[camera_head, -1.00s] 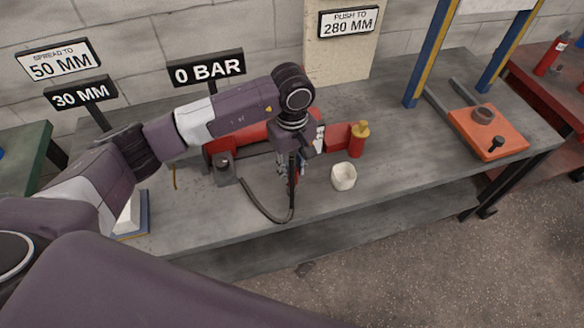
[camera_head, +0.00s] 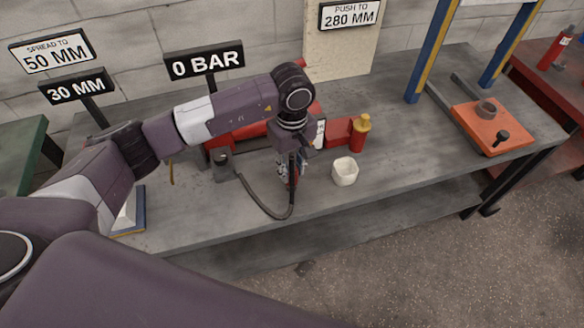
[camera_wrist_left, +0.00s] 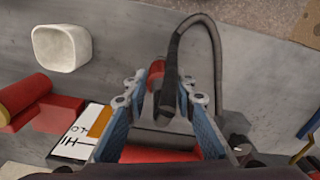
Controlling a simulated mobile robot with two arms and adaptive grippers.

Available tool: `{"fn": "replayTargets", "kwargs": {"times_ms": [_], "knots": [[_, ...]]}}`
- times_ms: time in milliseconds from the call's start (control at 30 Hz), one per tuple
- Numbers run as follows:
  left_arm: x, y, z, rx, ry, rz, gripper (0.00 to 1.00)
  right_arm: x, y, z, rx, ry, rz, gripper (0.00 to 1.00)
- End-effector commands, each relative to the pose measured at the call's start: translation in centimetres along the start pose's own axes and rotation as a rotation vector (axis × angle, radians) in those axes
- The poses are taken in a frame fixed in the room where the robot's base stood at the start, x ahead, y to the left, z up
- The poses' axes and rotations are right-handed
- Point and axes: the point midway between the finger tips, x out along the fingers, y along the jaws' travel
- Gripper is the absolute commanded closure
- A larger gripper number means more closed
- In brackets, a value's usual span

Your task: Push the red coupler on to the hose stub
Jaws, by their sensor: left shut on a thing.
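My left gripper (camera_head: 288,172) points down over the bench, beside the red pump body. In the left wrist view its blue fingers (camera_wrist_left: 160,92) are shut on the red coupler (camera_wrist_left: 156,72), mostly hidden by the dark hose and the fingers. The black hose (camera_head: 262,207) loops from the gripper down to the bench and back to a dark block (camera_head: 222,168); its arc also shows in the left wrist view (camera_wrist_left: 213,50). A black band and red cylinder (camera_wrist_left: 160,155) show between the fingers. I cannot make out the hose stub. My right gripper is not in view.
A white cup (camera_head: 345,171) stands right of the gripper, near a red cylinder with a yellow cap (camera_head: 360,133). A "0 BAR" sign (camera_head: 204,60) stands behind. An orange block (camera_head: 494,128) lies at the right. The bench front (camera_head: 225,215) is mostly clear.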

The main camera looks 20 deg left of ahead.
Motion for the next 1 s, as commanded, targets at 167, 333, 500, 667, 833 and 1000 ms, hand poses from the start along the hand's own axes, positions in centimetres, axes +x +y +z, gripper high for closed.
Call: {"fn": "replayTargets", "kwargs": {"times_ms": [167,333,500,667,833,1000], "knots": [[0.5,0.0,0.0,0.0,0.0,0.001,1.0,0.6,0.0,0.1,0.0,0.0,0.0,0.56],[0.7,0.0,0.0,0.0,0.0,0.001,0.71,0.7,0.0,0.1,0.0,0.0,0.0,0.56],[0.7,0.0,0.0,0.0,0.0,0.001,0.55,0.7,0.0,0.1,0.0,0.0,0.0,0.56],[0.7,0.0,0.0,0.0,0.0,0.0,0.55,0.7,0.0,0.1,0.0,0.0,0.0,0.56],[0.3,0.0,0.0,0.0,0.0,0.0,0.55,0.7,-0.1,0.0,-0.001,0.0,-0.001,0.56],[-2.3,0.1,-0.1,0.0,0.003,0.004,0.55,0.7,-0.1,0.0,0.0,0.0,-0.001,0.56]]}}
